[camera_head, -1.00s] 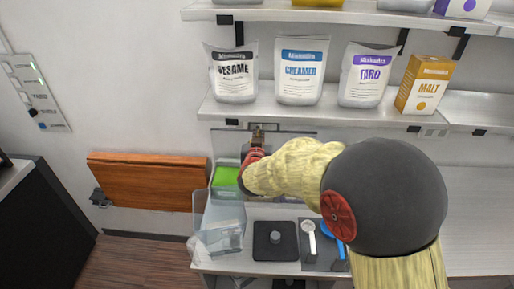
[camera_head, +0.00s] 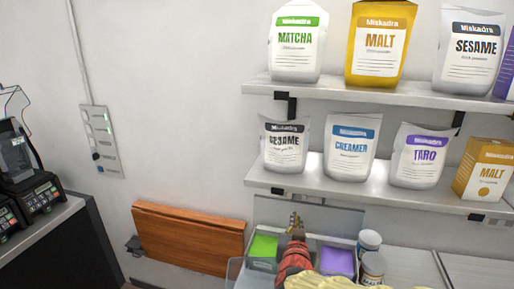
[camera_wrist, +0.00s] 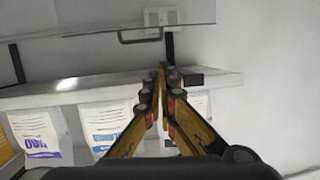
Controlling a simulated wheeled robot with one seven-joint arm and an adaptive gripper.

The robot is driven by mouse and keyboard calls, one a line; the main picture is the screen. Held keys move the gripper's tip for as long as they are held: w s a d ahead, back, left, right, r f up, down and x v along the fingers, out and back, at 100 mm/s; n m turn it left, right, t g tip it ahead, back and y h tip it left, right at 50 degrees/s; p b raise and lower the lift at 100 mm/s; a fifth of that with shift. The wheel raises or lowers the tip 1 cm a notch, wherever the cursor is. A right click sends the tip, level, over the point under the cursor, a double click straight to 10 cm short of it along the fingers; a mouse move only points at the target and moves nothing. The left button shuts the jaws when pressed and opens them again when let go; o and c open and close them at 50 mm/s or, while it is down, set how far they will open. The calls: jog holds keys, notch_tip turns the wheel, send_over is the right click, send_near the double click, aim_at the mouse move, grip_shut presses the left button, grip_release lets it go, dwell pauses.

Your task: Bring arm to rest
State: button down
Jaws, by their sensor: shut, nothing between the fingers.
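My gripper (camera_head: 295,222) shows at the bottom of the head view, in front of the wall panel under the lower shelf. Its brass-coloured fingers are together and hold nothing. Part of my arm, in a pale yellow cover, shows below it at the frame's bottom edge. In the wrist view my gripper (camera_wrist: 164,72) points up the middle with its fingertips meeting. The wrist picture has the shelf and bags behind the fingers.
The lower shelf (camera_head: 310,184) holds bags and a malt box (camera_head: 485,168); the upper shelf (camera_head: 350,93) holds more bags. Green (camera_head: 263,247) and purple (camera_head: 338,262) items and white jars (camera_head: 369,242) sit near my gripper. A wooden flap (camera_head: 188,235) is left on the wall.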

jog(key=s+a+f+n+g+y+b, duration=0.2)
jog(key=s+a+y+b, duration=0.15)
jog(key=s, duration=0.25)
jog(key=s+d+f+g+b, duration=0.2)
jog(key=s+f, duration=0.2)
jog(key=s, duration=0.4)
jog(key=s+d+f+g+b, duration=0.2)
jog(key=s+d+f+b, duration=0.1)
jog(key=s, duration=0.5)
jog(key=s+d+f+n+g+b, duration=0.1)
jog(key=s+d+f+g+b, duration=0.1)
jog(key=s+f, duration=0.3)
jog(key=s+g+b, duration=0.1)
jog(key=s, duration=0.3)
jog(key=shift+d, duration=0.4)
jog(key=shift+w, duration=0.1)
